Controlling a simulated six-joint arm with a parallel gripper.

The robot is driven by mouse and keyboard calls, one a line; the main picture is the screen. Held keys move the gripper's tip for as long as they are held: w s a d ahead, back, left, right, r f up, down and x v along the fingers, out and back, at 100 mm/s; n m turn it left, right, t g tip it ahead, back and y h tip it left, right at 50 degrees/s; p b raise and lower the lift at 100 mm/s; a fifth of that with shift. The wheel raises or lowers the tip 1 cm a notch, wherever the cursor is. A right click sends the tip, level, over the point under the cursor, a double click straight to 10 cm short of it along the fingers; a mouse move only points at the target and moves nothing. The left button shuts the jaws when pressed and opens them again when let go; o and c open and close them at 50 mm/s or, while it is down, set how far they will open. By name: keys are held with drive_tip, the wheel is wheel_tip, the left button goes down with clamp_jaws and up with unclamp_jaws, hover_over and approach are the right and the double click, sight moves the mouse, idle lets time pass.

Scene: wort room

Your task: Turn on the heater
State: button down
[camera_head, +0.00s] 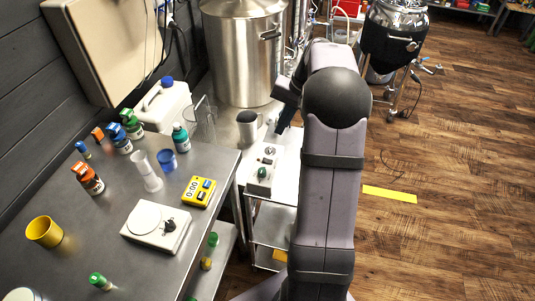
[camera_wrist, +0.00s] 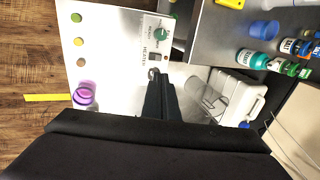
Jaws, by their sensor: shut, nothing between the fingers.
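The heater control box (camera_head: 257,187) is a pale box on a small steel cart in the head view. It carries a green knob (camera_head: 262,172) and a small metallic part (camera_head: 270,150). In the wrist view, the white surface bears the label HEATER (camera_wrist: 145,50), a green knob (camera_wrist: 160,55) and a small metallic switch-like part (camera_wrist: 153,73). My gripper (camera_wrist: 156,83) is shut and empty, its tip close to this part. I cannot tell whether it touches. In the head view my gripper (camera_head: 280,127) is partly hidden by my arm, just behind the box.
A steel table (camera_head: 110,200) at left holds bottles, a yellow timer (camera_head: 199,192) and a white scale (camera_head: 155,228). A steel kettle (camera_head: 243,60) and a clear jug (camera_head: 202,120) stand behind. A purple ring-shaped thing (camera_wrist: 83,96) is left of my gripper. Open floor lies right.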

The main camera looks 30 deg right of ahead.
sight(264, 159)
drive_tip(key=shift+f, duration=0.1)
drive_tip(key=p+x, duration=0.4)
drive_tip(key=x, duration=0.9)
drive_tip(key=shift+f, duration=0.3)
drive_tip(key=shift+w+a+f, duration=0.1)
drive_tip(key=shift+f, duration=0.05)
drive_tip(key=shift+f, duration=0.1)
drive_tip(key=shift+w+a+f+b, duration=0.1)
drive_tip(key=shift+f+b, duration=0.15)
drive_tip(key=shift+b, duration=0.05)
drive_tip(key=shift+r, duration=0.2)
drive_tip(key=shift+s+f, duration=0.1)
drive_tip(key=shift+s, duration=0.2)
drive_tip(key=shift+s+d, duration=0.45)
drive_tip(key=shift+d, duration=0.1)
